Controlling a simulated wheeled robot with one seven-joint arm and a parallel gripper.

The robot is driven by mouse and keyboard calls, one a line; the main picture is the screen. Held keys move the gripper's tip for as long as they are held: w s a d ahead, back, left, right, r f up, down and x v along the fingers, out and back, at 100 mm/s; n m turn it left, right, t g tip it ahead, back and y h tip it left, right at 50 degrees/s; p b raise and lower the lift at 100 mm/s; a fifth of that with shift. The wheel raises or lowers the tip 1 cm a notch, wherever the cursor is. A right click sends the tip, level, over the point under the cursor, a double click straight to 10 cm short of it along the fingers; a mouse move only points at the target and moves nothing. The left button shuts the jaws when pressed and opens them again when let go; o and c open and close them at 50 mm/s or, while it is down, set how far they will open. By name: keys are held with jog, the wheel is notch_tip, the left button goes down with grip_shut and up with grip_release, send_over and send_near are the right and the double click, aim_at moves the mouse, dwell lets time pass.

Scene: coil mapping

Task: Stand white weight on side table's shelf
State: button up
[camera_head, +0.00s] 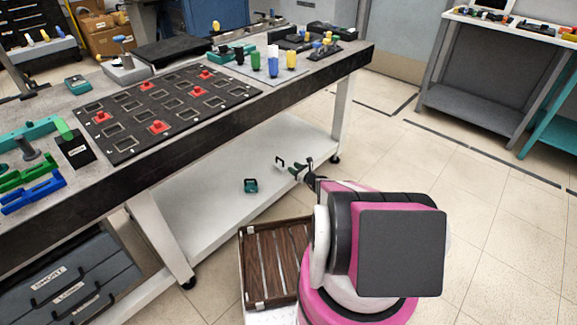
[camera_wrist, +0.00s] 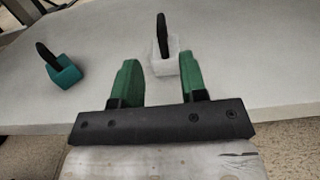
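The white weight (camera_wrist: 164,66), a small pale block with an upright black handle, stands on a white shelf (camera_wrist: 260,75) in the wrist view. My gripper (camera_wrist: 157,58) is open, its two green fingers apart, with the weight at the fingertips and closer to the right finger. I cannot tell whether they touch. In the head view my gripper (camera_head: 302,167) reaches over the lower white shelf (camera_head: 215,207) of the long workbench, and the white weight (camera_head: 280,163) shows small just beyond it. A grey table (camera_head: 483,103) with a low shelf stands at the upper right.
A teal weight (camera_head: 250,185) with a black handle stands left of the white one. A wooden slatted crate (camera_head: 272,262) lies near my arm. The workbench top holds a black slotted board (camera_head: 130,148) and several blocks. The floor at right is clear.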

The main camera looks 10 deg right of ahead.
jog(key=s+a+r+n+g, duration=1.1)
jog(key=s+a+r+n, duration=0.15)
jog(key=r+n, duration=0.3)
jog(key=s+d+r+n+g+h, duration=0.1)
jog(key=s+d+r+n+h, duration=0.2)
jog(key=s+r+n+h, duration=0.2)
jog(key=s+d+r+n+g+h, duration=0.2)
jog(key=s+r+n+h, duration=0.3)
jog(key=s+r+n, duration=0.3)
jog(key=s+d, duration=0.1)
jog(key=s, duration=0.1)
jog(key=shift+s+r+g+h, duration=0.2)
jog(key=shift+s+g+h, duration=0.1)
jog(key=shift+s, duration=0.1)
